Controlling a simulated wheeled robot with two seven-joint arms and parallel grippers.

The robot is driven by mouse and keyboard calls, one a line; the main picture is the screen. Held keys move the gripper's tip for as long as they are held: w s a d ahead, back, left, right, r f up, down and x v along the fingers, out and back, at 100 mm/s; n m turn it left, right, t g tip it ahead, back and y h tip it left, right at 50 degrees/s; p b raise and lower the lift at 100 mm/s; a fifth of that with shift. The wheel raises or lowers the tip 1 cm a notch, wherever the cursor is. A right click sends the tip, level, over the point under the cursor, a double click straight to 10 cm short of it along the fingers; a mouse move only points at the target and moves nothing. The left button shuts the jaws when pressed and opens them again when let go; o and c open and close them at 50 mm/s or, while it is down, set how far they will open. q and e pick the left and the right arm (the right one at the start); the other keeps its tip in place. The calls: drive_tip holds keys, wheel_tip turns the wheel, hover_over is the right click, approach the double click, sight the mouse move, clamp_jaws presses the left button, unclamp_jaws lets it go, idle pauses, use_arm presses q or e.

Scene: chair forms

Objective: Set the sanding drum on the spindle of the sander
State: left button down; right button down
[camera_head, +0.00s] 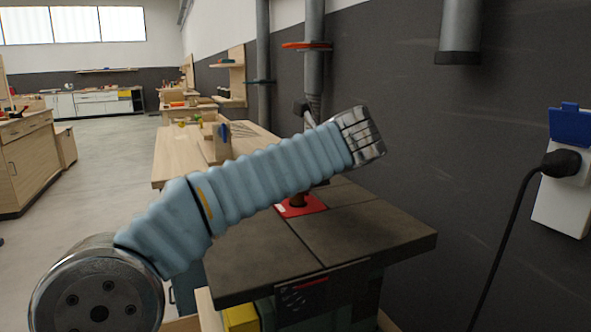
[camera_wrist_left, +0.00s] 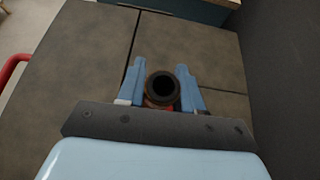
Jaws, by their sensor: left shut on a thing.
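The sander's dark square-edged table (camera_head: 345,238) stands in the middle of the head view. A red insert (camera_head: 318,204) shows on it, with a reddish-brown upright post (camera_head: 297,199) at its middle, partly hidden by my left arm. In the left wrist view my left gripper (camera_wrist_left: 162,92) has its two blue fingers shut on the sanding drum (camera_wrist_left: 150,91), a dark brown hollow cylinder. I see its open end as a dark hole, over the table top (camera_wrist_left: 75,60). The spindle inside or below the drum cannot be made out. The left fingers are hidden in the head view. My right gripper is not in view.
A wooden bench (camera_head: 175,165) stands behind the sander. Vertical grey pipes (camera_head: 314,60) run along the dark wall. A wall socket (camera_head: 565,190) with a black cable hangs at the right. The right part of the sander table is clear.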

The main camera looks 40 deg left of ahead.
use_arm(q)
drive_tip(key=shift+f, duration=0.3)
drive_tip(key=c, duration=1)
unclamp_jaws()
drive_tip(key=o, duration=0.3)
drive_tip(key=shift+r, duration=0.1)
drive_tip(key=shift+o, duration=0.2)
drive_tip(key=v, duration=1.3)
drive_tip(key=shift+d+r, duration=0.2)
drive_tip(key=shift+d, duration=0.1)
drive_tip(key=shift+s, duration=0.15)
